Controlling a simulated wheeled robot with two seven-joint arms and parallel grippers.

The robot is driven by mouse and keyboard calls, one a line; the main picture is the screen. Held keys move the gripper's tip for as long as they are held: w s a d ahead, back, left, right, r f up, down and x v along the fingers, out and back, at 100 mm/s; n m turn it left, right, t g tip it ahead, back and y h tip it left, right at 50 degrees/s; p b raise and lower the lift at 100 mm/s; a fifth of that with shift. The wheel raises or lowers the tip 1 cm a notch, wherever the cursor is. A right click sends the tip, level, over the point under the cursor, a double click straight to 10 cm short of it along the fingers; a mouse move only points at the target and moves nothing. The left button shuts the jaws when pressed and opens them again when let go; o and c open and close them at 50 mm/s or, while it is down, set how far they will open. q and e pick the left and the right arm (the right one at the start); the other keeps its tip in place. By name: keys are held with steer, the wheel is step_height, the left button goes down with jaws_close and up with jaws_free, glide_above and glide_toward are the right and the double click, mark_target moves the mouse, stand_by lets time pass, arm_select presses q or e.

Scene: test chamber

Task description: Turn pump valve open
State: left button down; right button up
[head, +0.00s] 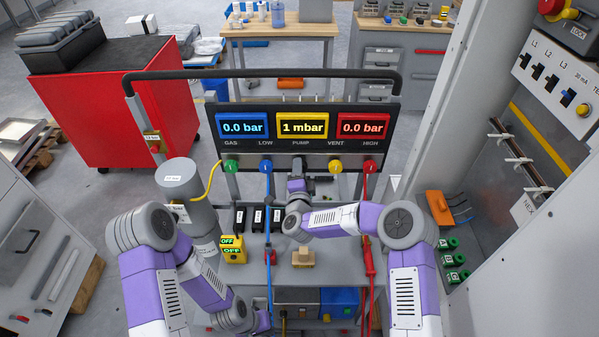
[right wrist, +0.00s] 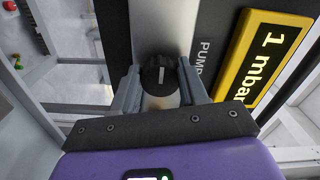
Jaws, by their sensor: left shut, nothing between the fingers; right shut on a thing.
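The pump valve is a black knob with a white mark (right wrist: 159,70) in the right wrist view, on a pale metal strip beside the PUMP lettering. The mark runs roughly along the lettering's direction. My right gripper (right wrist: 160,92) has a finger on each side of the knob and is shut on it. In the head view my right gripper (head: 298,170) reaches the panel below the yellow 1 mbar display (head: 302,126) and hides the knob. My left gripper (head: 262,321) is low at the bench's front, shut and empty, its fingers hard to make out.
The blue and red displays read 0.0 bar. A grey cylinder (head: 180,185) stands left, and a yellow switch box (head: 233,250) is on the bench. A cabinet wall (head: 430,110) bounds the right.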

steer(key=shift+n, duration=0.3)
steer(key=o, duration=1.1)
steer(key=shift+c, duration=0.2)
steer(key=s, duration=0.7)
steer(key=shift+s, duration=0.35)
